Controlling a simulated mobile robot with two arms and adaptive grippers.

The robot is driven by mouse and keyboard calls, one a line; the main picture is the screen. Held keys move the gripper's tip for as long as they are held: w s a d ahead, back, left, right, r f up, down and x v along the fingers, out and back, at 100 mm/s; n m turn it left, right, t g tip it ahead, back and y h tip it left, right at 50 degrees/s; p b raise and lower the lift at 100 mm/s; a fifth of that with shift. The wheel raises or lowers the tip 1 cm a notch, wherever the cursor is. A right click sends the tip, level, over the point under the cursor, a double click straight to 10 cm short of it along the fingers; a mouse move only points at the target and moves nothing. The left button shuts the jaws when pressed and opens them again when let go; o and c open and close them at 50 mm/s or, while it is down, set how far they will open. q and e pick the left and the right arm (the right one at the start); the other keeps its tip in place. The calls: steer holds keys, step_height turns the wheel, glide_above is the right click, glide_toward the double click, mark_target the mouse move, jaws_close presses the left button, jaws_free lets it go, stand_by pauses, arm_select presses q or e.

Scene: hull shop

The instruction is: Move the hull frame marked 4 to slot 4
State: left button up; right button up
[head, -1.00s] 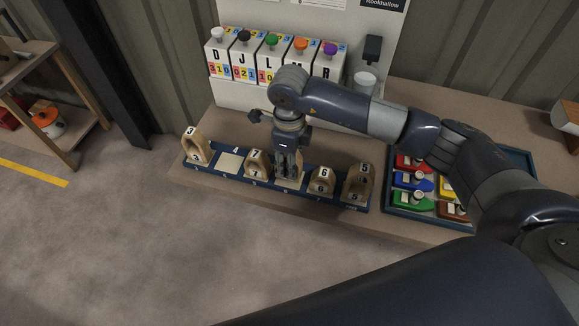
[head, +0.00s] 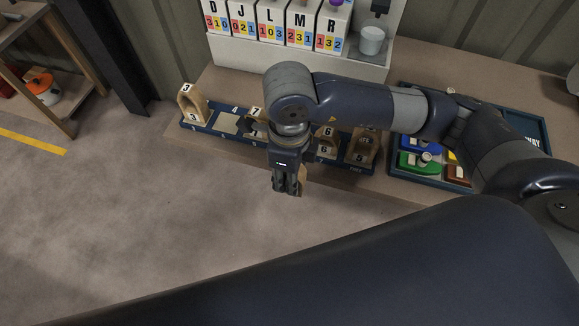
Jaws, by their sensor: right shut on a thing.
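My right gripper (head: 287,188) is shut on a wooden hull frame (head: 304,178) and holds it in front of the blue rack (head: 205,129). Only a narrow edge of the frame shows beside the fingers; its number is hidden. Slot 4 (head: 227,123) is an empty pale pad between the frame marked 3 (head: 193,105) and the frame marked 7 (head: 256,116). The gripper is to the right of slot 4 and nearer to me. My left gripper is out of view.
A frame marked 6 (head: 328,145) and one marked 5 (head: 361,149) stand in the rack's right part. A blue tray (head: 466,97) with coloured boat pieces lies further right. Lettered boxes (head: 271,22) stand behind. The floor in front is clear.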

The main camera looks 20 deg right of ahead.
steer(key=shift+r+p, duration=1.85)
steer(key=shift+r, duration=1.7)
